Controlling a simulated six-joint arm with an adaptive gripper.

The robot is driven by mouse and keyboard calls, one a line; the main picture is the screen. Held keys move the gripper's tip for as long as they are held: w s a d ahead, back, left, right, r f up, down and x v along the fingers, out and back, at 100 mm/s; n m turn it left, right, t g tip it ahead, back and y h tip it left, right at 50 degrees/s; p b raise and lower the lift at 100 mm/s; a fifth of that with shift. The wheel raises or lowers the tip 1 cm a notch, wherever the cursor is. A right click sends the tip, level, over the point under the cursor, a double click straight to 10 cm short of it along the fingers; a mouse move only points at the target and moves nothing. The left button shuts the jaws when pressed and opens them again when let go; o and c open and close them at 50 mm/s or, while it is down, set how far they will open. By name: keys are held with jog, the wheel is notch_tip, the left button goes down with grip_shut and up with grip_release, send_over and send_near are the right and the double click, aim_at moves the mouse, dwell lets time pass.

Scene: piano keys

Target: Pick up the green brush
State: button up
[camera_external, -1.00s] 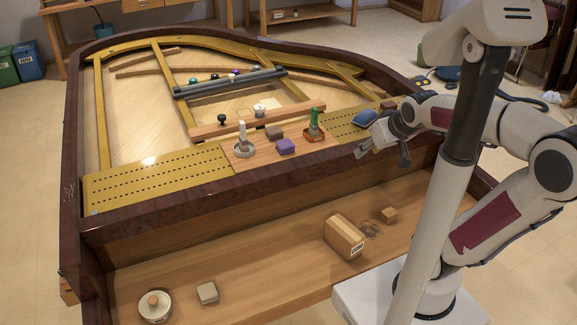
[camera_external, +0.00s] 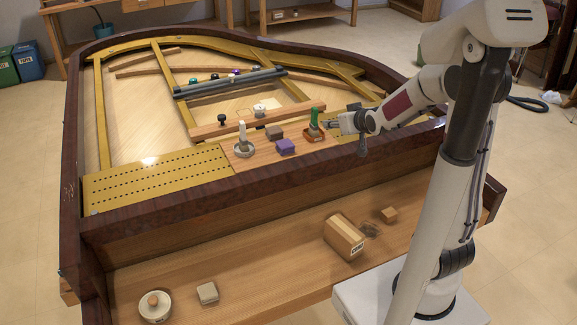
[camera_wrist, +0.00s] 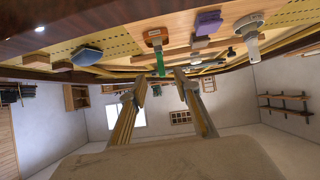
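The green brush (camera_external: 314,117) stands upright, handle up, in an orange-brown base on the wooden board of the piano frame. In the wrist view, which is upside down, its green handle (camera_wrist: 160,63) points down from the orange-brown base (camera_wrist: 156,37). My gripper (camera_external: 334,124) is just right of the brush in the outside view. In the wrist view my gripper (camera_wrist: 161,82) is open, its two fingers apart, with the handle lined up between them. Nothing is held. Whether the fingertips reach past the handle I cannot tell.
A white-handled brush (camera_external: 242,138), a purple block (camera_external: 285,146) and a brown block (camera_external: 274,132) stand left of the green brush. A wooden rail (camera_external: 257,122) runs behind. A blue object (camera_wrist: 87,55) shows in the wrist view.

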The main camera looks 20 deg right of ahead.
aim_at(316, 119)
jog(key=w+f+t, duration=0.1)
jog(key=w, duration=0.1)
jog(key=w+f+t, duration=0.1)
jog(key=w+f, duration=0.1)
jog(key=w, duration=0.1)
jog(key=w+f+t, duration=0.1)
jog(key=w+f, duration=0.1)
jog(key=w, duration=0.1)
jog(key=shift+w+d+f, duration=0.1)
jog(key=shift+d+f, duration=0.1)
jog(key=shift+d, duration=0.15)
jog(key=shift+x, duration=1.3)
jog(key=shift+x, duration=2.6)
jog(key=shift+f, duration=0.1)
jog(key=shift+c, duration=0.3)
grip_shut()
